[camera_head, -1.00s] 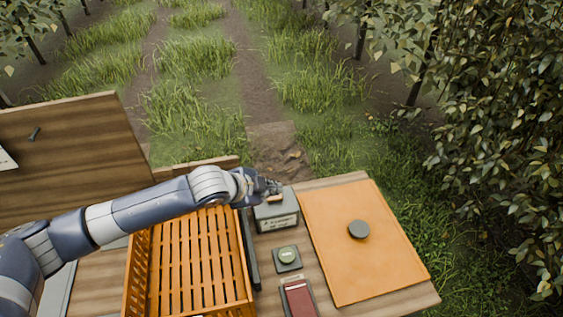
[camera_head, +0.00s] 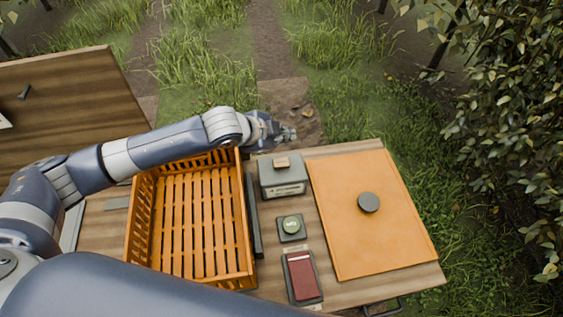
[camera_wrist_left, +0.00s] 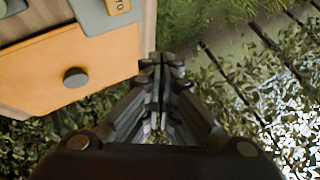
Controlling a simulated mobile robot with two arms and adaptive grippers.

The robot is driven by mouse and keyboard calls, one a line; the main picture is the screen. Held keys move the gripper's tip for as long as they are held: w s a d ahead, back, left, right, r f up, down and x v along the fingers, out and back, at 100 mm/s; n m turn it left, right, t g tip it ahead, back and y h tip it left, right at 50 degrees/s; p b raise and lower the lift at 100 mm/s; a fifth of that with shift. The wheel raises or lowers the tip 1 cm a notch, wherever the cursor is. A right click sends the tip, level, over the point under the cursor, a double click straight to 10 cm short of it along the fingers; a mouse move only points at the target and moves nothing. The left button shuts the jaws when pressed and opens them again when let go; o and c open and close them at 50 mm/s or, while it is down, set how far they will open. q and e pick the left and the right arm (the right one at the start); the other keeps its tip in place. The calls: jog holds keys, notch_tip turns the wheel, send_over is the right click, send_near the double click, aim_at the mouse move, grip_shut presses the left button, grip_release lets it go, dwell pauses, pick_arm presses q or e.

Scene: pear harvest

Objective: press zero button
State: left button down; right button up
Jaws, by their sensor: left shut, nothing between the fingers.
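A grey box (camera_head: 283,187) stands near the far edge of the table, with a small tan button (camera_head: 282,162) on its sloped top. The box (camera_wrist_left: 97,20) also shows at the top of the left wrist view, where its button (camera_wrist_left: 118,5) carries dark letters, partly cut off. My right gripper is out of view.
An orange slatted crate (camera_head: 254,267) stands left of the box, with a dark bar (camera_head: 253,215) between them. An orange board (camera_head: 345,240) with a dark round knob (camera_head: 369,202) lies right. A red-and-dark device (camera_head: 302,276) lies in front. Grass and leafy trees surround the table.

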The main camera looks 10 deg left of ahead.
pick_arm(q)
jog(key=b, duration=0.6)
send_over(283, 164)
notch_tip(283, 164, down, 7)
jog(key=shift+r, duration=0.1)
jog(key=shift+f+b, duration=0.4)
jog(key=shift+f, duration=0.15)
dwell(0.4)
jog(key=shift+f, duration=0.15)
jog(key=shift+f, duration=0.25)
